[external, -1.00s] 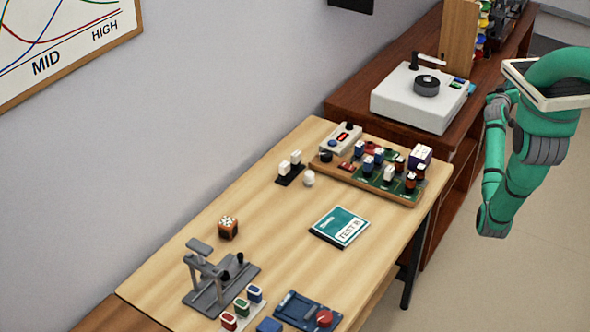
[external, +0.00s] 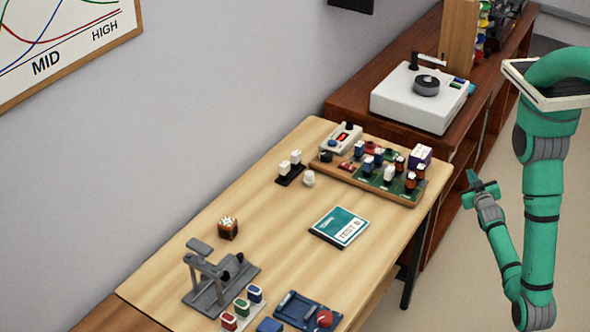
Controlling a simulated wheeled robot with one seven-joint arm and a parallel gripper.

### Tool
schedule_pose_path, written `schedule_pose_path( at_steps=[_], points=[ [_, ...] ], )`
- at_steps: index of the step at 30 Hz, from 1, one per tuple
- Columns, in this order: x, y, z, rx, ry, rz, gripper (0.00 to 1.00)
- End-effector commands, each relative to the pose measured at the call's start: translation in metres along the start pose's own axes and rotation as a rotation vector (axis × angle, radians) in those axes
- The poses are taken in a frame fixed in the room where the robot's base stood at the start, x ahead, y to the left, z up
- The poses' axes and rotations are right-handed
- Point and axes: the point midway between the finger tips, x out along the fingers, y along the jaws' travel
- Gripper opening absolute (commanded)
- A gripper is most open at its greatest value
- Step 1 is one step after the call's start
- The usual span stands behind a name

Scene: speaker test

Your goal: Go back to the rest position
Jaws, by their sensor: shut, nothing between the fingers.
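My gripper (external: 474,183) is at the end of my green arm (external: 541,215), at the right side of the external view. It is shut and empty. It hangs in the air to the right of the table, apart from the table and everything on it. My forearm rises from a low elbow at the bottom right up towards the gripper. The fingertips are small in this view.
A wooden table (external: 270,225) holds a component board (external: 345,177), a "TEST B" booklet (external: 340,227), a grey stand (external: 212,283) and a blue tray (external: 300,312). A brown cabinet (external: 455,143) with a white turntable (external: 415,97) stands behind. Open floor lies right of the table.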

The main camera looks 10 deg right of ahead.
Motion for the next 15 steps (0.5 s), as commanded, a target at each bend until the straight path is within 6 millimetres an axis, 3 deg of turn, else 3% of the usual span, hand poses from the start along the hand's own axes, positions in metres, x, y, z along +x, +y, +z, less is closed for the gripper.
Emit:
schedule_pose_path(
  at_steps=[1,6,15],
  points=[
    [-0.020,-0.008,0.003,0.014,-0.006,-0.024,0.00],
    [-0.080,-0.026,0.002,0.074,-0.008,-0.092,0.00],
    [-0.179,-0.038,-0.017,0.192,-0.026,-0.186,0.00]
  ],
)
